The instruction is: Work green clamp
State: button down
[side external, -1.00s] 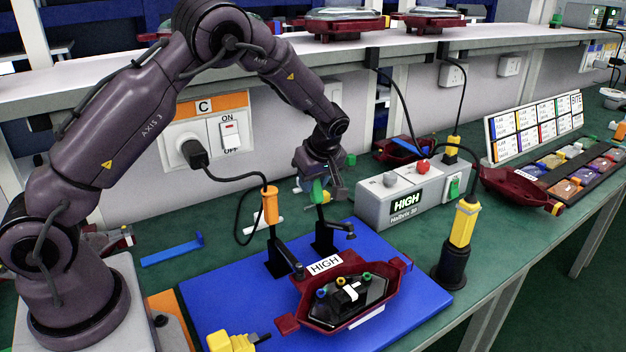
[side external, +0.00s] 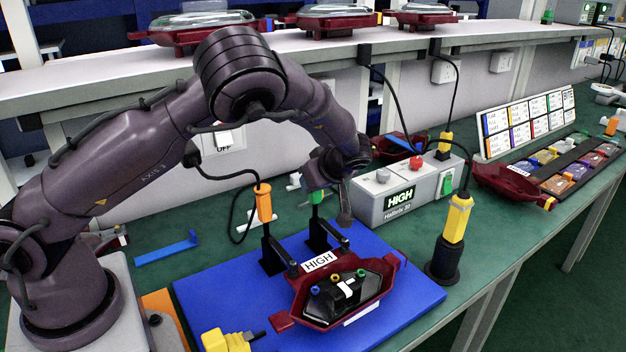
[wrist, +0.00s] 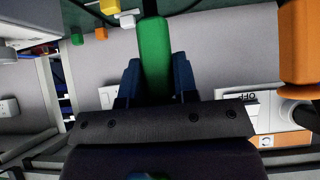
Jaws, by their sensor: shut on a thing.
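The green clamp handle (side external: 316,197) stands upright on a black post (side external: 317,237) at the back of the blue board. The clamp's black arm (side external: 338,241) reaches right and forward, with its tip near the dark red lamp housing's back edge; I cannot tell whether it touches. My gripper (side external: 317,190) is shut on the green handle. In the wrist view the green handle (wrist: 155,50) sits between my two blue fingers (wrist: 157,85). The lamp housing (side external: 300,310) holds a black part with coloured rings and bears a HIGH label. The orange clamp (side external: 264,203) stands to the left, its arm toward the housing.
The blue board (side external: 215,300) lies on a green bench. A grey HIGH tester (side external: 375,203) stands close right of my gripper. A yellow-and-black tool (side external: 455,225) stands at the right, and a yellow plug (side external: 225,341) lies at the front left. A cable loops behind the orange clamp.

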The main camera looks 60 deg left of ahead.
jog(key=c, duration=0.9)
grip_release()
jog(key=v, duration=1.3)
